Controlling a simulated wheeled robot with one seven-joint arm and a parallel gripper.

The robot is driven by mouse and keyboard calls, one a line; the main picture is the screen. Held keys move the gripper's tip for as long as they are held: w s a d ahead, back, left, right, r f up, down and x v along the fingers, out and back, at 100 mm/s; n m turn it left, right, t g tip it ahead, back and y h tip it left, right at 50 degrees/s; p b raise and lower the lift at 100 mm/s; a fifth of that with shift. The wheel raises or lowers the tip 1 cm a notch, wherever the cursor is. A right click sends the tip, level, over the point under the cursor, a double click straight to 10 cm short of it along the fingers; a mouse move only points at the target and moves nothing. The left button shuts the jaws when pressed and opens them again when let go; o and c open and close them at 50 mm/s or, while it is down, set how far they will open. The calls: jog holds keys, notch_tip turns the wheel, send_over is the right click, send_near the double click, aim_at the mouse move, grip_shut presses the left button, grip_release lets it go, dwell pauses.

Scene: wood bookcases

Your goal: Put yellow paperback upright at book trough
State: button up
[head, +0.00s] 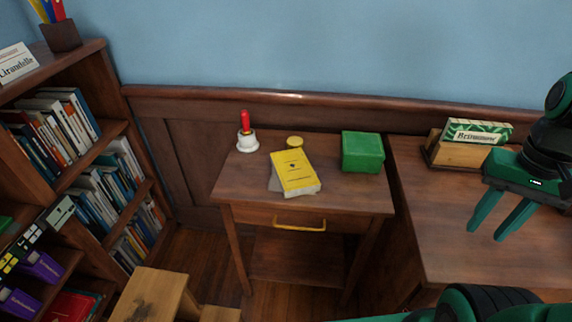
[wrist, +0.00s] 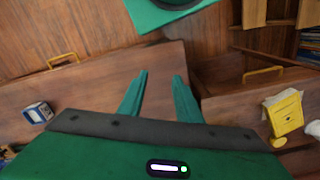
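The yellow paperback (head: 295,173) lies flat on the small table, on top of a greyish flat item that is mostly hidden. It also shows at the right of the wrist view (wrist: 285,112). The wooden book trough (head: 460,155) stands on the desk at the right, with a green and white book (head: 478,131) in it. My gripper (head: 485,235) is above the desk, in front of the trough and well to the right of the paperback. Its two fingers are apart with nothing between them, as the wrist view also shows (wrist: 160,75).
Around the paperback stand a green box (head: 361,152), a white bell with red handle (head: 247,135) and a small yellow round object (head: 295,142). The small table (head: 240,185) adjoins the desk (head: 430,225). A full bookcase (head: 100,55) is left; a wooden stool (head: 150,290) stands in front.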

jog(key=shift+w, duration=0.2)
jog(key=o, duration=0.8)
jog(key=shift+s+r, duration=0.25)
jog(key=o, duration=1)
jog(key=w+a, duration=0.1)
jog(key=w, duration=0.2)
jog(key=w+a+n, duration=0.1)
jog(key=w, duration=0.2)
jog(key=w+a+n+t, duration=0.1)
jog(key=w, duration=0.2)
jog(key=shift+w+f+h, duration=0.1)
jog(key=shift+h, duration=0.2)
jog(key=shift+c, duration=0.2)
jog(key=n+t+y, duration=0.2)
jog(key=n+t, duration=0.2)
jog(key=n, duration=0.3)
send_near(297, 173)
jog(key=shift+w+a+f+g, duration=0.2)
jog(key=shift+w+f+g, duration=0.1)
jog(key=shift+w+f, duration=0.65)
jog(key=shift+s+x, duration=0.15)
jog(key=shift+x, duration=1.25)
jog(key=shift+s+x, duration=0.2)
jog(key=shift+x, duration=1.2)
